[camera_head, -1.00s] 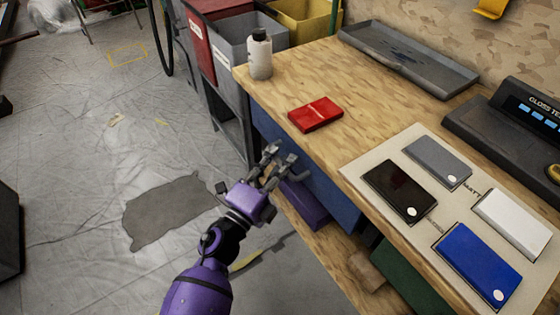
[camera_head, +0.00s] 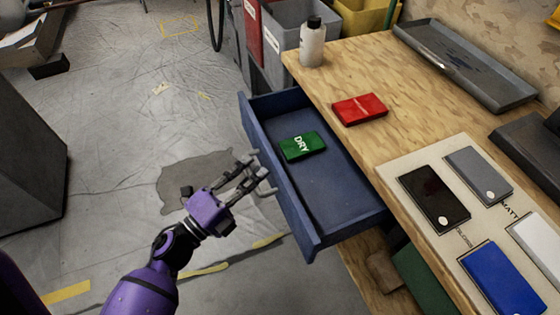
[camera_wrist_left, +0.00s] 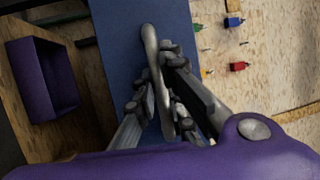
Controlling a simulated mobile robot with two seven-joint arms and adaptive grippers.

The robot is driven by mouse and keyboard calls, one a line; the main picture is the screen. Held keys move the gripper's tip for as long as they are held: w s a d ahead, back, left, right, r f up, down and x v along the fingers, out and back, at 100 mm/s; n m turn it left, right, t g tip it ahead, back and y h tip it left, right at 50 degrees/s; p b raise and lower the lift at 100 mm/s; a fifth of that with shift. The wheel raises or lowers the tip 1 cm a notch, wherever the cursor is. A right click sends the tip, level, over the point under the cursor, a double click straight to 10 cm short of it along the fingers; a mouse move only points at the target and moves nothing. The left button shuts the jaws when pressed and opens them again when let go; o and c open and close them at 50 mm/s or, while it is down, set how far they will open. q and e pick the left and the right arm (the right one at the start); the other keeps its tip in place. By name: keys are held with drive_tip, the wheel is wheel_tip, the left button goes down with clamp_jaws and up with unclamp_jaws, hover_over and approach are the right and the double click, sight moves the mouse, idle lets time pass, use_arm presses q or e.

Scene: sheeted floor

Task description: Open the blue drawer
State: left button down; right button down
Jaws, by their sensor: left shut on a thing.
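The blue drawer (camera_head: 322,190) stands pulled well out from under the wooden workbench in the head view. A green block marked DRY (camera_head: 302,146) lies inside it, towards the far end. My left gripper (camera_head: 258,172) is at the drawer's front, shut on its grey handle. In the left wrist view the fingers (camera_wrist_left: 166,95) close around the handle (camera_wrist_left: 152,60), with the blue drawer front (camera_wrist_left: 115,40) behind it. My right gripper is not in view.
The bench top (camera_head: 345,82) carries a red block (camera_head: 360,109), a white bottle (camera_head: 312,45), a grey tray (camera_head: 465,65) and a board with sample panels (camera_head: 405,172). Bins (camera_head: 285,30) stand behind the bench.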

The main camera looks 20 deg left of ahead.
use_arm(q)
drive_tip(key=s+a, duration=0.4)
drive_tip(key=a, duration=0.1)
drive_tip(key=shift+s+a, duration=0.15)
drive_tip(key=shift+a, duration=0.1)
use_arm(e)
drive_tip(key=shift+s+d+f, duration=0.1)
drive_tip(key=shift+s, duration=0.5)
use_arm(q)
drive_tip(key=shift+f, duration=0.1)
drive_tip(key=c, duration=1.8)
unclamp_jaws()
drive_tip(key=v, duration=1.2)
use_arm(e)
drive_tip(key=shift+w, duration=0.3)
